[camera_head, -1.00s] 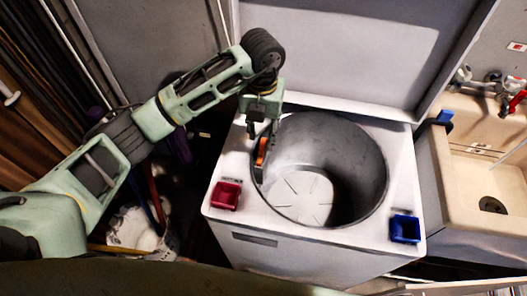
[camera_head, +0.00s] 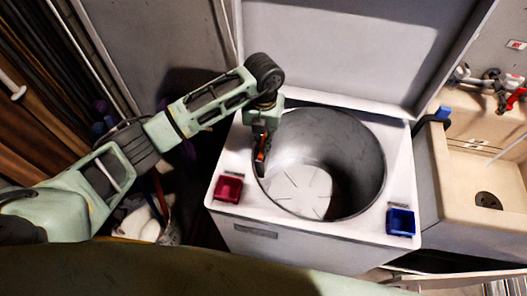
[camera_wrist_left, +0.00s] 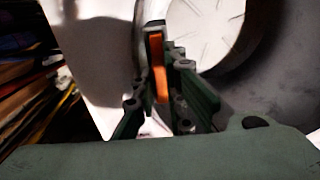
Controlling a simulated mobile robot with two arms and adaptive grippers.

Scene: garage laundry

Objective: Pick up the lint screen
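The lint screen (camera_head: 262,150) shows as a narrow orange piece at the left inner wall of the washer's drum. In the left wrist view it is an upright orange strip (camera_wrist_left: 160,76) with a dark edge at its upper end. My left gripper (camera_head: 262,146) reaches down at the drum's left rim. Its fingers (camera_wrist_left: 162,60) come close together on both sides of the orange strip and look shut on it. The fingers hide part of the screen. My right gripper is in no view.
The top-loading washer (camera_head: 236,217) has its lid (camera_head: 335,50) raised behind the drum. A sink (camera_head: 497,235) stands at the right. The drum's middle is empty.

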